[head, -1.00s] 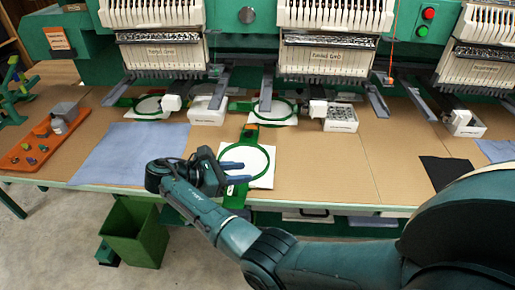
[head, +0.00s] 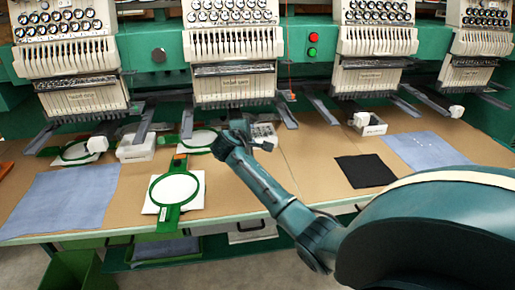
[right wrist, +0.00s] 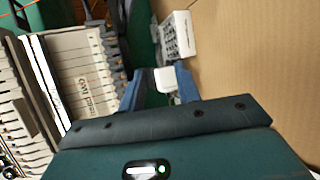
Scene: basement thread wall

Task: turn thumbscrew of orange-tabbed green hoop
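A green hoop (head: 153,190) with white fabric lies near the table's front edge in the head view. An orange tab (head: 178,158) shows at its back end, and a green bracket with a pale label (head: 166,217) at its front. I cannot make out a thumbscrew. My right gripper (head: 238,127) is up and to the right of this hoop, near the machines. In the right wrist view my right gripper (right wrist: 160,88) has its two blue fingers apart. A white block (right wrist: 166,80) shows between or beyond them; contact cannot be told. My left gripper is out of view.
Other green hoops (head: 185,141) lie behind, under the embroidery machines (head: 232,45). A white box (head: 265,134) stands beside my right gripper. A blue cloth (head: 65,200) and a black cloth (head: 366,171) lie flat. Brown table (head: 235,195) is clear right of the front hoop.

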